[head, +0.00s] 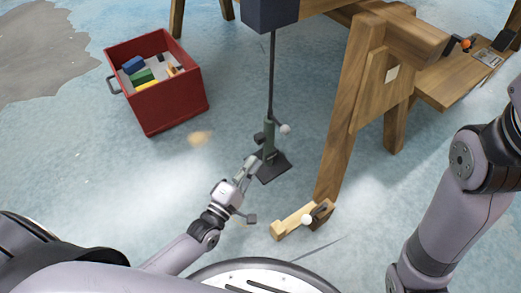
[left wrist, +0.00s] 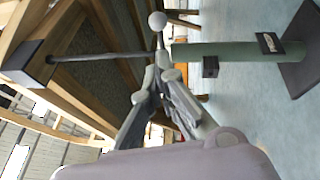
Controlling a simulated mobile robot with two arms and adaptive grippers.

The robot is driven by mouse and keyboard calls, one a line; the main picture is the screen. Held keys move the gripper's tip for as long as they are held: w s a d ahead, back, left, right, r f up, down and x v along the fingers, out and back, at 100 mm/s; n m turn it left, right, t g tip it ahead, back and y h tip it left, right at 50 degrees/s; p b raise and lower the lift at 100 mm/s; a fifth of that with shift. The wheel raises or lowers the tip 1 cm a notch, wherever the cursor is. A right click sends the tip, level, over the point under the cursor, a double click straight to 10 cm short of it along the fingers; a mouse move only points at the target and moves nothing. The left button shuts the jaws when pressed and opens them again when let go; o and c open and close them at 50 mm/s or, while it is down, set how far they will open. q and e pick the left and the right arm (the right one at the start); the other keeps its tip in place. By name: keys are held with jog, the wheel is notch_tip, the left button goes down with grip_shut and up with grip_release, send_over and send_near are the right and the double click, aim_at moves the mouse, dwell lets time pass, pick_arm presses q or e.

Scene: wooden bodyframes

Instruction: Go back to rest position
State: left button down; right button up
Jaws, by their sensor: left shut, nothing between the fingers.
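My left gripper (head: 254,163) is low over the floor near the middle of the head view, shut and empty. Its tips point toward a stand with a green column (head: 270,137), a dark base plate and a white ball knob. In the left wrist view, the closed left gripper (left wrist: 160,62) lies in front of the green column (left wrist: 235,52), which appears on its side. The white knob (left wrist: 157,20) shows just above the tips. I cannot tell whether the tips touch the stand. My right arm comes in at the right; its gripper is out of view.
A red bin (head: 172,105) with several coloured blocks stands at upper left. A wooden frame leg (head: 345,115) stands right of the stand, with a wooden foot piece (head: 290,222) and white knob at its base. A wooden bench (head: 450,85) is at upper right. Floor between bin and stand is mostly clear.

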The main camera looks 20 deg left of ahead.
pick_arm(q)
jog(key=shift+s+a, duration=0.15)
jog(key=shift+s, duration=0.35)
